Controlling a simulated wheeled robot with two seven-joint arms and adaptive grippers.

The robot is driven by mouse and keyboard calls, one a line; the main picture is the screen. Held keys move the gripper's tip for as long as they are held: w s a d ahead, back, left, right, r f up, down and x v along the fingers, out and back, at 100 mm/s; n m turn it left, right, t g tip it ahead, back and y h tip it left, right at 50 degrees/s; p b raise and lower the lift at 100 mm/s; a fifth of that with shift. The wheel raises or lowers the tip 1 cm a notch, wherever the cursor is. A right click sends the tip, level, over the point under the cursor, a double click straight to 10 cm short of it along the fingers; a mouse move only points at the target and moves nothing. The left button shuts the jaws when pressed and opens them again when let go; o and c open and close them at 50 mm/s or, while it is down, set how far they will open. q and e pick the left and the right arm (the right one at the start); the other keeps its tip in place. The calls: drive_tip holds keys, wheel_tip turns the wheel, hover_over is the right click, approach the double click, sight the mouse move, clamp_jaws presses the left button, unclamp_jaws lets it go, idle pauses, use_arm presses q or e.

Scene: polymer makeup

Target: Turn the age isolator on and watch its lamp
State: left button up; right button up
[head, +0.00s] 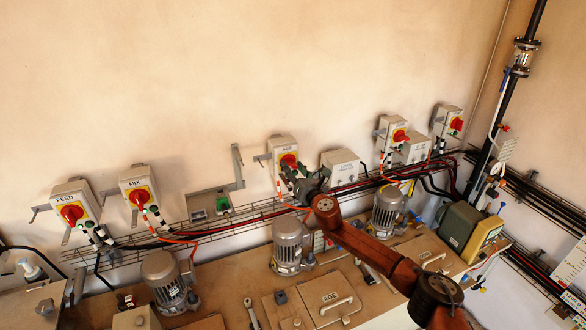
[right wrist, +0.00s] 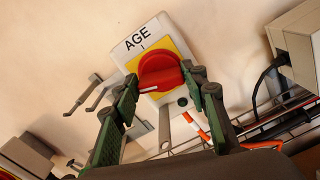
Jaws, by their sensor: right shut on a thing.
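The age isolator is a pale box with an AGE label and a yellow plate, on the wall in the head view (head: 283,146) and tilted in the right wrist view (right wrist: 181,44). Its red rotary knob (right wrist: 160,71) sits between the fingers of my right gripper (right wrist: 163,82), which is shut on it. In the head view, my right gripper (head: 299,181) reaches up to the isolator and covers its lower part. A small dark round spot (right wrist: 182,101) shows below the knob; I cannot tell whether it is a lit lamp. My left gripper is not in view.
Similar isolators, FEED (head: 76,204) and MIX (head: 139,188), stand to the left, with others to the right. A grey box (head: 340,165) is just right of the age isolator. A wire cable tray (head: 240,226) runs below. Motors (head: 288,245) stand on the bench beneath.

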drive_tip(key=m, duration=0.3)
drive_tip(key=shift+m, duration=0.4)
drive_tip(key=m, duration=0.3)
drive_tip(key=shift+d+f+m, duration=0.1)
drive_tip(key=shift+m, duration=0.2)
drive_tip(key=m, duration=0.6)
drive_tip(key=shift+f+m+p, duration=0.1)
drive_tip(key=shift+m+p, duration=0.2)
drive_tip(key=shift+p, duration=0.1)
drive_tip(key=o, duration=1.2)
drive_tip(key=shift+c, duration=0.2)
drive_tip(key=v, duration=1.2)
drive_tip(key=shift+d+f, duration=0.1)
drive_tip(key=shift+d, duration=0.05)
